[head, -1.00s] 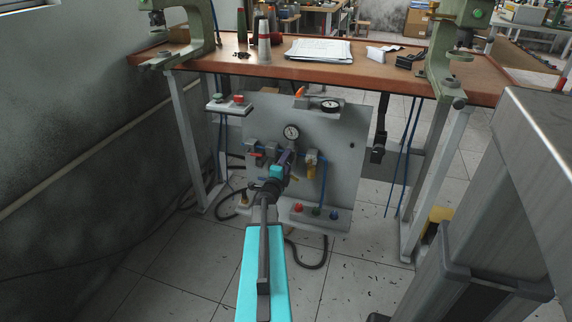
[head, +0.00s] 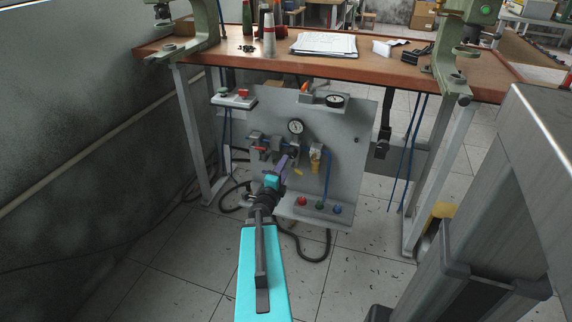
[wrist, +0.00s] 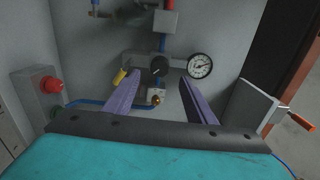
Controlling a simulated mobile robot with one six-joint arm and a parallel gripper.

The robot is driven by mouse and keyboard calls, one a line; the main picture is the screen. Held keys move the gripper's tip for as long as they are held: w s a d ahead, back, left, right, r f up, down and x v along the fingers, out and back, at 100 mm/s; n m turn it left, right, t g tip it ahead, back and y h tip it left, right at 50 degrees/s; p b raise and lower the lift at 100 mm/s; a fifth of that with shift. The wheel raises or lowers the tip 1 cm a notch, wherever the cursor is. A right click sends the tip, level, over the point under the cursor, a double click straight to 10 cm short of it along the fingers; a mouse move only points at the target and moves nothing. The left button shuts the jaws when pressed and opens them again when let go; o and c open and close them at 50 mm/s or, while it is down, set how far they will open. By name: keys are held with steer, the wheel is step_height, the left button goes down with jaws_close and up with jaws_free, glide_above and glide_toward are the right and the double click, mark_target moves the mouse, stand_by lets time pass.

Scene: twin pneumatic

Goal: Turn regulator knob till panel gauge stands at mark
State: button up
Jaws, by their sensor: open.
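The grey panel (head: 345,165) stands under the bench. In the head view my gripper (head: 284,163) partly hides this area.
A second gauge (head: 334,100) sits at the panel's top edge. A yellow fitting (head: 316,154) and blue tube (head: 328,175) lie right of my gripper. Red (head: 302,201), green and blue buttons line the lower ledge. The wooden bench (head: 380,68) overhangs the panel.

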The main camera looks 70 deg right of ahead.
steer(key=a, duration=0.2)
steer(key=a+p, duration=0.1)
steer(key=a, duration=0.1)
steer(key=shift+s+a, duration=0.2)
steer(key=shift+a, duration=0.1)
stand_by(1.0)
